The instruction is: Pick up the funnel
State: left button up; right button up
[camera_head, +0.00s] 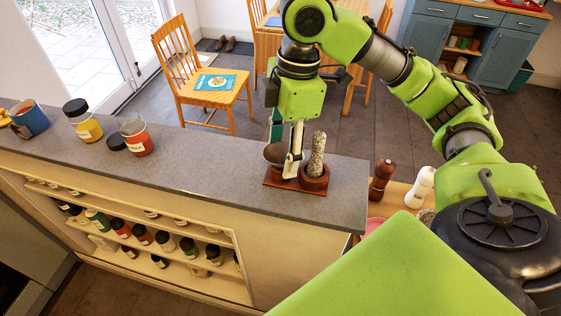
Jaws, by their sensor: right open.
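My right gripper (286,152) points straight down over the right part of the grey counter. Its fingers are apart, with no object clearly held between them. Just at its fingertips is a brown, bowl-like or cone-like piece (274,154), which may be the funnel; the fingers partly hide it, and I cannot tell whether they touch it. It is at a reddish-brown wooden board (283,183). Right of the fingers, a speckled rod (317,148) stands upright in a brown cup (314,179) on that board. My left gripper is not in view.
A red jar (137,139), a yellow jar (85,126) and a blue container (30,119) stand on the counter to the left. The counter between them and the board is clear. A brown mill (381,177) and a white mill (419,187) stand right of the counter.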

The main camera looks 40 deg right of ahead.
jog(key=shift+w+f, duration=0.2)
jog(key=shift+f, duration=1.25)
jog(key=c, duration=0.8)
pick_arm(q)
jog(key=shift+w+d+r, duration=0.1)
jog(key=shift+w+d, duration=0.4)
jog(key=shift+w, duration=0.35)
pick_arm(e)
jog(key=shift+o, duration=0.2)
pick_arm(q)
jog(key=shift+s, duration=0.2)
pick_arm(e)
jog(key=shift+r, duration=0.15)
